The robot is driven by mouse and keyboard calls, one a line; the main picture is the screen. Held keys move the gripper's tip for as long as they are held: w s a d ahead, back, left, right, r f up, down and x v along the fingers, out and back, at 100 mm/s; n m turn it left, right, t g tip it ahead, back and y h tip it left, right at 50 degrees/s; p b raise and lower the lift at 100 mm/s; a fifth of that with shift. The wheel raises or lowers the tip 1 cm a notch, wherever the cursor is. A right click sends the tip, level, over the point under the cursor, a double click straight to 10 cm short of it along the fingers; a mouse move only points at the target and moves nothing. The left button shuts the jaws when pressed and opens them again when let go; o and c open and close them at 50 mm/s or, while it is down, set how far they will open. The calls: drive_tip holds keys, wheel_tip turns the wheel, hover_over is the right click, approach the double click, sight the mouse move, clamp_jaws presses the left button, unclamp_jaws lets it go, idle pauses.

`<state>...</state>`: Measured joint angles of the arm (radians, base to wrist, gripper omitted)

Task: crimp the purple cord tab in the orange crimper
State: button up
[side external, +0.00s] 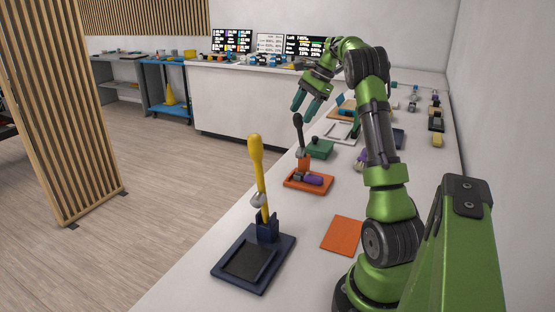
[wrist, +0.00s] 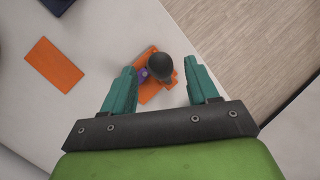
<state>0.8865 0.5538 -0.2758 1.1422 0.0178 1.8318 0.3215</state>
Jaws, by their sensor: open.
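The orange crimper (side external: 304,186) stands on the white bench, its lever raised upright and topped by a black knob (side external: 298,119). A purple cord tab (side external: 313,180) lies on the crimper's base beside the lever foot; how deep it sits in the jaw I cannot tell. In the wrist view the black knob (wrist: 161,66) hides much of the orange base (wrist: 150,94), and the purple tab (wrist: 142,74) shows left of it.
A dark blue press (side external: 245,284) with a yellow lever (side external: 256,170) stands in front. An orange sheet (side external: 344,235) lies flat near my arm. A green block (side external: 320,149) sits just behind the crimper. A purple item (side external: 360,158) shows partly beside my arm.

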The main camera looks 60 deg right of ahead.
sight(298, 129)
drive_tip(key=shift+x, duration=1.75)
clamp_jaws()
